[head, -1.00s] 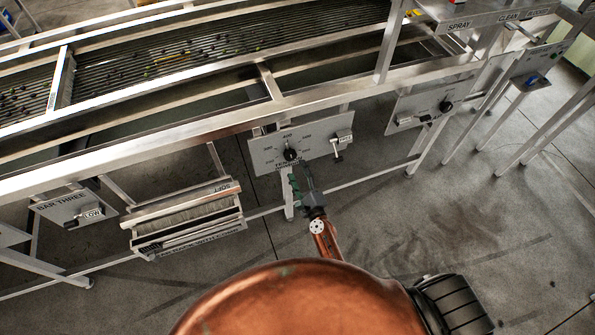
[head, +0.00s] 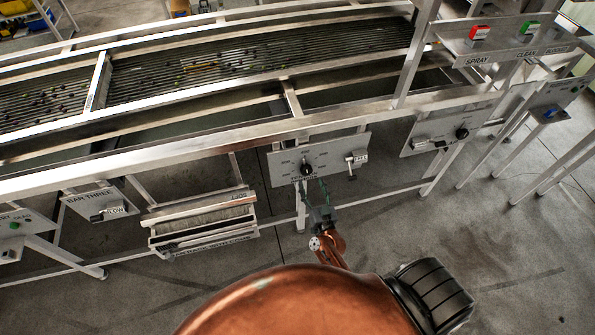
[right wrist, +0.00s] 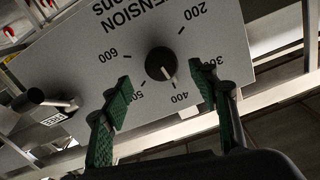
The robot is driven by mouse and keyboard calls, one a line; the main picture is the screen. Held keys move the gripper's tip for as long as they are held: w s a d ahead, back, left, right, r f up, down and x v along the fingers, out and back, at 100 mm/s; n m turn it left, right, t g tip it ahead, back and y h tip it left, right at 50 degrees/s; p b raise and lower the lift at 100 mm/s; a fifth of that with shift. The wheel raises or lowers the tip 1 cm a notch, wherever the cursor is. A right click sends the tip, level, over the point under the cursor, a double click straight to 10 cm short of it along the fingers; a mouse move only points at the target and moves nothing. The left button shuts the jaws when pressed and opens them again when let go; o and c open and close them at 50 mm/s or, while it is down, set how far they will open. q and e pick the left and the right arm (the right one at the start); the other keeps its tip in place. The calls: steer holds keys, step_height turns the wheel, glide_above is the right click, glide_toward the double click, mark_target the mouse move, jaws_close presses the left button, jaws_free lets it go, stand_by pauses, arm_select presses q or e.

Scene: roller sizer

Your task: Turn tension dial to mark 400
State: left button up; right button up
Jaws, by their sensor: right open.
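The black tension dial (head: 307,169) sits on a grey panel (head: 340,150) under the machine's frame. In the right wrist view the dial (right wrist: 160,63) appears upside down, ringed by marks from 200 to 600. Its white pointer line is aimed toward the 400 label (right wrist: 180,98); whether it meets the mark exactly I cannot tell. My right gripper (head: 315,194) is in front of and below the dial. In the right wrist view its green fingers (right wrist: 167,92) are open, spread wider than the dial, with nothing between them. My left gripper is not in view.
A lever (right wrist: 40,100) stands beside the dial on the same panel; it also shows in the head view (head: 351,170). A brush tray (head: 200,225) hangs left of the panel. Another panel with a black knob (head: 462,133) is to the right. Floor in front is clear.

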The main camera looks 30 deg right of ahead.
mark_target(307, 173)
steer(key=x, duration=0.7)
steer(key=shift+w, duration=0.3)
steer(key=shift+c, duration=0.5)
steer(key=c, duration=1.1)
steer(key=shift+o, duration=0.2)
steer(key=shift+a, duration=0.1)
steer(key=shift+m, duration=0.3)
steer(key=shift+m, duration=0.5)
